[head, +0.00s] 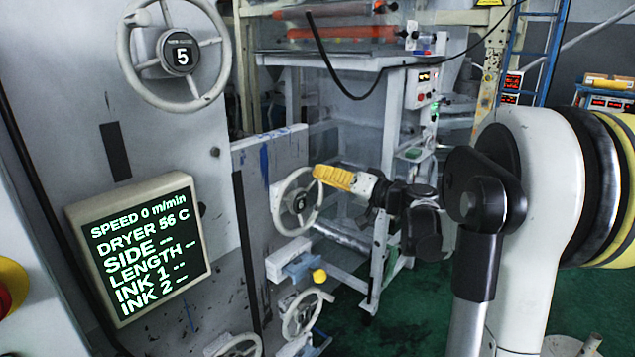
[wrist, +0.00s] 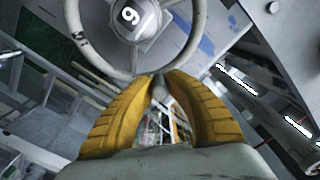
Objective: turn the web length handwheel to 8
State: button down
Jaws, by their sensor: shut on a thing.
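A pale handwheel (head: 299,203) stands on the grey machine face at the middle of the head view. My gripper (head: 317,173) comes from the right, and its yellow fingers are shut on the upper right of the rim. In the wrist view the handwheel (wrist: 138,20) fills the top, and my gripper (wrist: 159,80) closes on its rim. The dark hub shows a digit like 9 there; that view is turned, so it could be a 6. No label naming the wheel is readable. A screen (head: 137,245) at the left reads LENGTH with dashes.
A larger handwheel (head: 180,57) at upper left shows 5. Two more handwheels sit low, one (head: 303,313) below the held wheel and one (head: 240,346) at the bottom edge. A yellow knob (head: 319,275) sticks out below my gripper. Green floor (head: 350,325) is open at lower middle.

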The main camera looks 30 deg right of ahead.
jog(key=w+d+f+m+b, duration=0.1)
jog(key=d+f+m+b, duration=0.2)
jog(key=f+m+b, duration=0.8)
jog(key=shift+d+f+m, duration=0.15)
jog(key=shift+f+m, duration=0.3)
jog(key=shift+m, duration=3.25)
jog(key=shift+w, duration=0.1)
jog(key=c, duration=1.3)
grip_release()
jog(key=shift+c, duration=0.2)
